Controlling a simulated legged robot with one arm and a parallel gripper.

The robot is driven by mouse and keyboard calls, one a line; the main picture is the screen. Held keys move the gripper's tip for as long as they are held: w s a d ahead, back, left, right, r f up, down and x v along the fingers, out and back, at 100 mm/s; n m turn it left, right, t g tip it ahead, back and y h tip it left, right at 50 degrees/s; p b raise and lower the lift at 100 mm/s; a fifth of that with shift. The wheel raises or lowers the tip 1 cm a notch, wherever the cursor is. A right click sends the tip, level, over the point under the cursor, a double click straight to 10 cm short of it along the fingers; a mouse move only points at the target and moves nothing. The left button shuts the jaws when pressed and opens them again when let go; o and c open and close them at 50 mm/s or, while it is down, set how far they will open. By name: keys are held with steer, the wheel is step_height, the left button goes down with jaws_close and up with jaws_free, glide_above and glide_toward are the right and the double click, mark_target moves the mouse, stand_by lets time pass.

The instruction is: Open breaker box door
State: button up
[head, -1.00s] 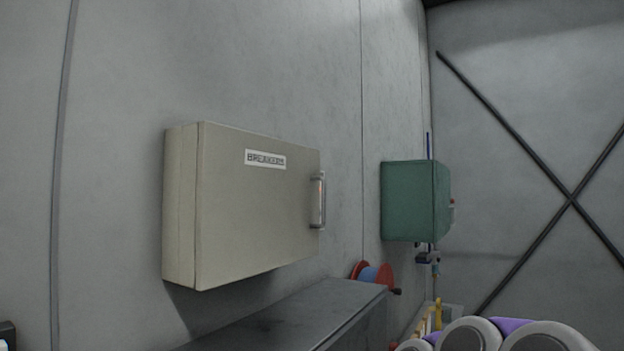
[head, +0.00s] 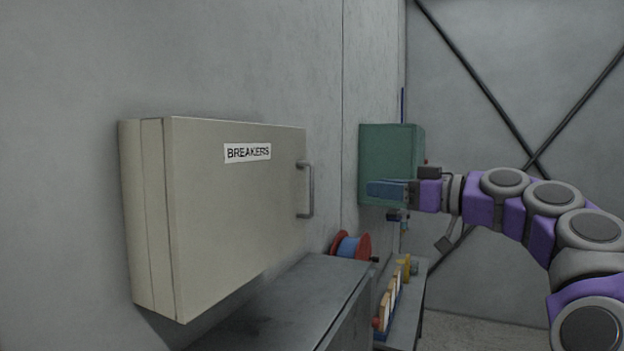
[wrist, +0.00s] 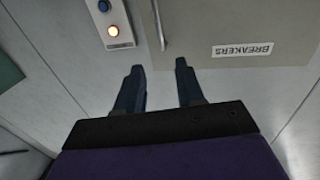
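The beige breaker box (head: 225,220) is fixed to the wall on the left in the head view, its door shut. A "BREAKERS" label (head: 247,152) is on the door, and a metal bar handle (head: 306,190) stands at its right edge. My gripper (head: 370,189) is to the right of the handle, apart from it. In the wrist view, the two fingers of my gripper (wrist: 158,80) are spread with nothing between them. The handle (wrist: 159,25) shows upside down just beyond the fingertips, near the label (wrist: 242,50).
A green box (head: 385,143) is on the wall behind my gripper. A grey cabinet (head: 300,290) stands below the breaker box, with a red and blue spool (head: 350,246) behind it. A panel with a lit button (wrist: 114,25) shows in the wrist view.

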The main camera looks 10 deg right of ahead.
glide_toward(313, 182)
steer(key=p+x, duration=0.2)
steer(key=x, duration=0.6)
steer(key=shift+a, duration=0.15)
steer(key=shift+w+d, duration=0.35)
steer(key=shift+w, duration=0.2)
steer(key=shift+a, duration=0.55)
steer(key=shift+c, duration=1.4)
steer(key=shift+a, duration=0.15)
steer(key=c, duration=0.3)
steer(key=shift+w, duration=0.1)
jaws_close()
steer(key=shift+d, duration=0.3)
